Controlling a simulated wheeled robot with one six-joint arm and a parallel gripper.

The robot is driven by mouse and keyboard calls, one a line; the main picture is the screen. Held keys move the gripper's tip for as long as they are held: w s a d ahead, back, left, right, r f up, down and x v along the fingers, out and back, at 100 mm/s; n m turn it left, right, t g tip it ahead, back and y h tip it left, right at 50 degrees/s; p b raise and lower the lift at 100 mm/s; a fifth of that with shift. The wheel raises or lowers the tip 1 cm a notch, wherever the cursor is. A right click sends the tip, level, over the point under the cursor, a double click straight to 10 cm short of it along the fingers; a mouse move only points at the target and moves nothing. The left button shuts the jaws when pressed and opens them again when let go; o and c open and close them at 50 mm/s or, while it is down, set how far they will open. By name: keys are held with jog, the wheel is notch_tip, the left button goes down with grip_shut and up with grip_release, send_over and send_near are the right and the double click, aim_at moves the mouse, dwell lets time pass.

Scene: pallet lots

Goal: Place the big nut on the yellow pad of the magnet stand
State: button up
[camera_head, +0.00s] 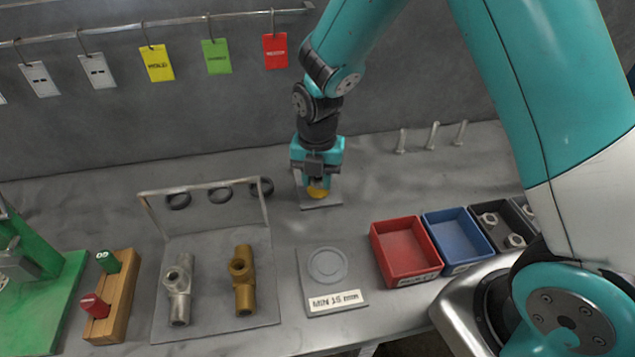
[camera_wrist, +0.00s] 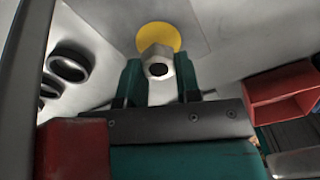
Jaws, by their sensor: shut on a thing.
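The magnet stand (camera_head: 322,206) is a grey plate with a round yellow pad (camera_head: 318,193), at the back of the bench in the head view. The pad also shows as a yellow disc in the wrist view (camera_wrist: 158,33). My gripper (camera_head: 317,184) points down over the pad. In the wrist view my gripper (camera_wrist: 159,68) is shut on the big nut (camera_wrist: 150,53), a silver hex nut with a dark hole, held between two teal fingers. The nut overlaps the near part of the pad. I cannot tell whether it touches the pad. The gripper hides the nut in the head view.
A round gauge plate (camera_head: 327,266) lies in front. Red (camera_head: 404,250) and blue (camera_head: 458,240) bins stand right. Three small posts (camera_head: 432,136) stand behind right.

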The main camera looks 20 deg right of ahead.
jog(key=shift+f, duration=0.9)
jog(key=shift+f, duration=0.15)
jog(key=o, duration=0.9)
